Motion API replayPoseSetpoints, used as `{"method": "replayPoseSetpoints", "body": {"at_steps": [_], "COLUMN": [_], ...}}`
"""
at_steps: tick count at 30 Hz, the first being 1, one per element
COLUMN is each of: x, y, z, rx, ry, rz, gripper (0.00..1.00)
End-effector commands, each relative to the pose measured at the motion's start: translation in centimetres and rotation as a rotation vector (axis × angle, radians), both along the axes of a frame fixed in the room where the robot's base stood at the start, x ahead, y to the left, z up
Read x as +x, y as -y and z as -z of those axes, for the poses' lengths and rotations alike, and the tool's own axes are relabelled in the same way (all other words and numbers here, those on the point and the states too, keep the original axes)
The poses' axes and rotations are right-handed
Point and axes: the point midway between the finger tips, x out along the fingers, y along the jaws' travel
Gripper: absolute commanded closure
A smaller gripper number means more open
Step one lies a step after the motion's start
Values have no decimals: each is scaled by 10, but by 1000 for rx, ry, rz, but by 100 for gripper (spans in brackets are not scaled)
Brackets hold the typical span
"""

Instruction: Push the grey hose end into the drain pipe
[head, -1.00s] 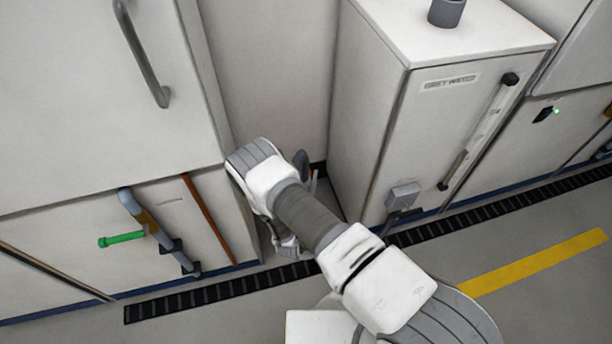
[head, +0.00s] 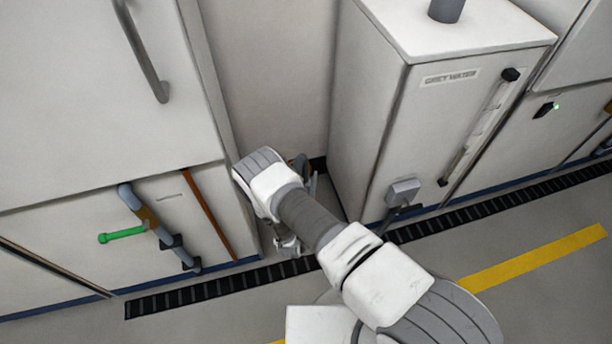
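My arm reaches down into the narrow gap between the left cabinet and the grey water tank. My gripper (head: 287,246) is low in this gap, small and partly behind my own arm, so I cannot tell if it is open or shut or holds anything. A dark curved piece with a grey part (head: 304,168) shows just behind my arm in the gap; I cannot tell if it belongs to the hose. Neither the grey hose end nor the drain pipe's opening can be made out with certainty.
The white grey water tank (head: 372,120) stands right of the gap. A grey-blue pipe (head: 131,198) with a green lever (head: 122,235) runs down the left cabinet front, beside a brown strip (head: 207,214). A black floor grate (head: 225,289) crosses below. The floor at right is clear.

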Motion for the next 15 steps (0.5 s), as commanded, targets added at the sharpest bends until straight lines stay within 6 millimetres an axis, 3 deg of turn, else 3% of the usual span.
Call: {"method": "replayPoseSetpoints", "body": {"at_steps": [15], "x": [0], "y": [0], "z": [16], "rx": [1], "ry": [2], "rz": [0], "gripper": [100]}}
